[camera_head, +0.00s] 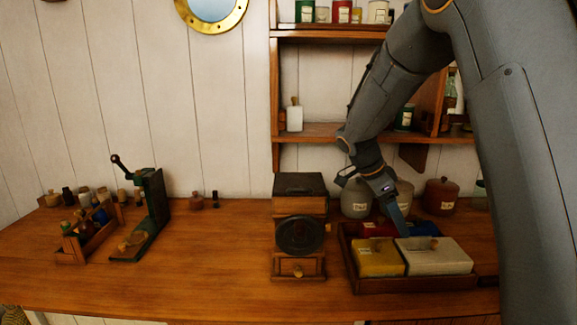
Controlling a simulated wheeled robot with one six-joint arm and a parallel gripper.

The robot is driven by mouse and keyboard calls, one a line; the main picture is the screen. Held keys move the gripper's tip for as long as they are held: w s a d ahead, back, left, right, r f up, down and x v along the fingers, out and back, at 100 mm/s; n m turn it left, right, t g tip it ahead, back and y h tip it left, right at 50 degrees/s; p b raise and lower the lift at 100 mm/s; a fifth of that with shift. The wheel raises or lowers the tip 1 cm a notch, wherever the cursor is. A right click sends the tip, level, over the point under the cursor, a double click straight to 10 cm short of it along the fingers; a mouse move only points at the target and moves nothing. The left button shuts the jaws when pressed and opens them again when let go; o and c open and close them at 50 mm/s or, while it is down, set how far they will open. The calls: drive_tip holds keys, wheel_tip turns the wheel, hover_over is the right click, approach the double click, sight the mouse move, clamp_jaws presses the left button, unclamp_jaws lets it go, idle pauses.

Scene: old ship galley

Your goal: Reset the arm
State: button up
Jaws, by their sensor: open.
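My arm reaches in from the upper right and bends down over the right part of the wooden counter. My gripper (398,228) points down above the wooden tray (420,285) and is open, with one finger plainly visible. Nothing shows between its fingers. The tray holds a yellow box (378,258), a white box (440,262), a red item (378,229) and a blue item (423,228). The gripper's tip is close to the back edges of the front boxes; I cannot tell whether it touches any.
A wooden grinder-like box (299,205) stands just left of the tray. Jars (441,195) stand behind it, below a wall shelf (330,132). A green lever press (150,215) and a bottle rack (88,238) stand at the left. The counter (215,255) between is clear.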

drive_tip(key=s+a+f+n+y+b, duration=0.3)
drive_tip(key=s+a+f+n+b, duration=0.1)
drive_tip(key=s+f+n, duration=0.4)
drive_tip(key=s+a+f+n+t+y+b, duration=0.1)
drive_tip(key=s+a+f+n+b, duration=0.3)
drive_tip(key=s+f+n, duration=0.4)
drive_tip(key=s+n+y+b, duration=0.1)
drive_tip(key=s, duration=0.3)
drive_tip(key=shift+s+a+f+y+b, duration=0.25)
drive_tip(key=shift+s+f+y+b, duration=0.05)
drive_tip(key=shift+s+f+y, duration=0.1)
drive_tip(key=shift+s+a+f+n, duration=0.1)
drive_tip(key=shift+s+n, duration=0.15)
drive_tip(key=shift+n, duration=0.15)
drive_tip(key=shift+c, duration=0.4)
